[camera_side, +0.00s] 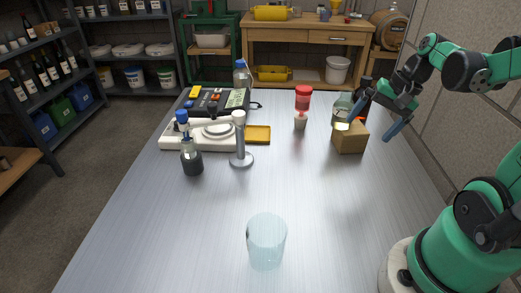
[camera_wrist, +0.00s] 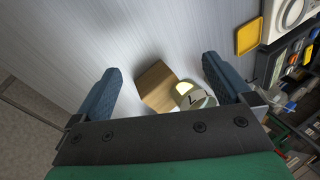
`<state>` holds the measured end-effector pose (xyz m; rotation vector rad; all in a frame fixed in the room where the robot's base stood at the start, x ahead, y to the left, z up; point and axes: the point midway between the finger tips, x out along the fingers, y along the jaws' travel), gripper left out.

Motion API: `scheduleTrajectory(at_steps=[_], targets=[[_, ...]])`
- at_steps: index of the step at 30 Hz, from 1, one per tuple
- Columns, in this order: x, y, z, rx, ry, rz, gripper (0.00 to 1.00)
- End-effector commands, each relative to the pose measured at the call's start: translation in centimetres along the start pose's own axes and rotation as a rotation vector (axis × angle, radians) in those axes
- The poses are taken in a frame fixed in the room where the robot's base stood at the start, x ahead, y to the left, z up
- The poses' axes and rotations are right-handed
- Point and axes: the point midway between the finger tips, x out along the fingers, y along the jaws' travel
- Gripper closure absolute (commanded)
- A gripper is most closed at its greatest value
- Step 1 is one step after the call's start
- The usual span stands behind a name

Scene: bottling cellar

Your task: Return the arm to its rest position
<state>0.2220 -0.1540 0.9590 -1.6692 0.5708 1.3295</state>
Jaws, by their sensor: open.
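My gripper (camera_side: 370,130) is at the right side of the table in the side view, raised above the surface. Its two blue fingers are spread wide with nothing between them. In the wrist view the open fingers (camera_wrist: 161,65) frame a wooden block (camera_wrist: 157,85) and a glass flask (camera_wrist: 198,100) with yellow liquid below. In the side view the block (camera_side: 350,141) sits on the table under the gripper, and the flask (camera_side: 342,110) is at its back left edge. I cannot tell whether the flask stands on the block or behind it.
A dark bottle (camera_side: 365,84) stands behind the flask. A red-topped item (camera_side: 302,98) is left of the block. A white scale (camera_side: 196,136), a dark bottle with a blue cap (camera_side: 191,158) and a metal stand (camera_side: 240,150) are farther left. A clear beaker (camera_side: 266,241) stands in front.

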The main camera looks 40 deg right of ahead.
Motion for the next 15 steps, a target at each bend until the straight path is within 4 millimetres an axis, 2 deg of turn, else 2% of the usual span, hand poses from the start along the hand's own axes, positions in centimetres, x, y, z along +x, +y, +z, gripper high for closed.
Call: scheduleTrajectory(at_steps=[1,3,9,15], targets=[[0.3,-1.6,1.1,-0.102,0.021,0.019,0.02],[0.6,-3.4,2.5,-0.248,0.067,0.042,0.02],[1.3,-8.3,7.4,-0.722,0.224,0.054,0.02],[1.4,-10.8,10.7,-1.014,0.334,0.013,0.02]])
